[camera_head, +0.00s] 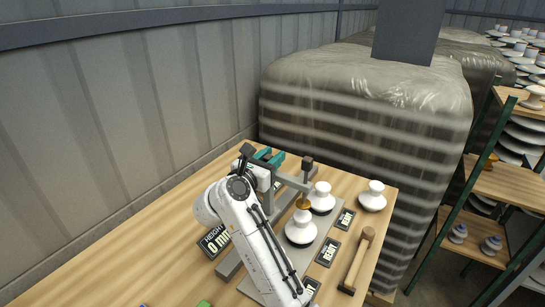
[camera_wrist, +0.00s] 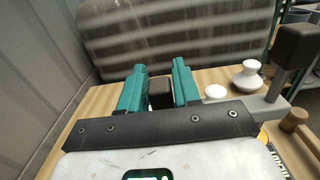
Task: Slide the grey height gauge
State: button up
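The grey height gauge (camera_head: 292,181) stands on the table, its grey arm reaching right to a post with a dark knob (camera_head: 307,162). A brass-coloured foot under the arm is at the top of a white insulator (camera_head: 301,229); whether they touch is unclear. In the wrist view the knob (camera_wrist: 300,45) and grey arm (camera_wrist: 262,106) are at the right. My gripper (camera_head: 270,157) is at the gauge's left end. Its teal fingers (camera_wrist: 159,88) are apart, with a dark block (camera_wrist: 160,93) between them; whether they press on it is unclear. My arm hides part of the gauge.
A display (camera_head: 214,241) reads "HEIGHT 0 mm". More white insulators (camera_head: 322,199) (camera_head: 373,196), READY labels (camera_head: 328,252) and a wooden mallet (camera_head: 357,260) lie right of the gauge. A wrapped pallet (camera_head: 365,130) stands behind the table, a shelf (camera_head: 505,185) at right, a corrugated wall at left.

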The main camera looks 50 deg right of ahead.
jog(key=shift+o, duration=1.1)
jog(key=a+b, duration=0.3)
jog(key=a, duration=0.7)
jog(key=shift+s+a, duration=0.35)
jog(key=shift+s, duration=0.1)
